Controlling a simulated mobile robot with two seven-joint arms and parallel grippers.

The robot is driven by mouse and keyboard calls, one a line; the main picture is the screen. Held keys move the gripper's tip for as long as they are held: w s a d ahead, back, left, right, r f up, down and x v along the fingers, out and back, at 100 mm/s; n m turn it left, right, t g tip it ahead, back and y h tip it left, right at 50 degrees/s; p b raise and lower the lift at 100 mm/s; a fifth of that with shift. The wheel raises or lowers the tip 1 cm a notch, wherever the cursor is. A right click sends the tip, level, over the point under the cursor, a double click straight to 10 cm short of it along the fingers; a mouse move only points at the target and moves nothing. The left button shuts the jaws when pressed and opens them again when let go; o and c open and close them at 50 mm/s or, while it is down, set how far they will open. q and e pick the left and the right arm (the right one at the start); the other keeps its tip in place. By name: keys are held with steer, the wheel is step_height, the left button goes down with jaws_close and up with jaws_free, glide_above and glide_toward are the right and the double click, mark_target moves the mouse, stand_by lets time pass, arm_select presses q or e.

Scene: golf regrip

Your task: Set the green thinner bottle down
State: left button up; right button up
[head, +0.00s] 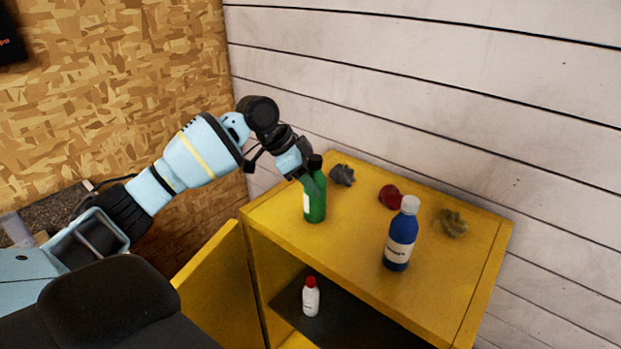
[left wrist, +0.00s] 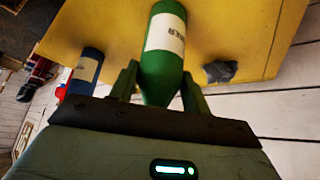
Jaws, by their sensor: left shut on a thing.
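The green thinner bottle (head: 315,207), with a dark cap and a white label, is upright at the left end of the yellow cabinet top (head: 350,240). My left gripper (head: 313,182) is shut on its upper part. In the left wrist view the green bottle (left wrist: 163,62) is between the two fingers of the gripper (left wrist: 160,82), its label facing up in the picture. I cannot tell whether its base touches the top or is slightly above it. My right gripper is not in view.
A blue bottle (head: 400,240) with a white cap stands to the right. A grey crumpled rag (head: 342,175), a red item (head: 390,196) and a yellowish crumpled rag (head: 451,223) lie towards the back. A white red-capped bottle (head: 311,298) is on the shelf below. The front-middle top is clear.

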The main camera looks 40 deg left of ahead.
arm_select(q)
steer(key=shift+f, duration=0.1)
steer(key=o, duration=1)
steer(key=v, duration=1.2)
steer(key=shift+w, duration=0.1)
